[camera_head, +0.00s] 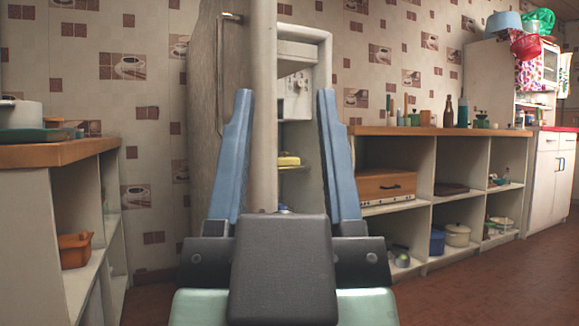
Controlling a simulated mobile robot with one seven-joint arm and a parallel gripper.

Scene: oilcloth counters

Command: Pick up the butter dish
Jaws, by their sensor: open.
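A small yellow butter dish (288,160) sits on a shelf inside the open fridge, near the middle of the camera_head view. It lies well beyond my gripper (284,95), and shows in the gap between the two blue fingers. The fingers are wide apart and nothing is held between them. The upright edge of the open fridge door (262,110) stands just left of the butter dish. My right finger is close to the dish's right side in the picture.
The open fridge (305,36) stands against the tiled wall. A low shelf unit (462,160) at right holds a wooden bread box (384,187), pots and bottles. Red-brown floor is free at lower right.

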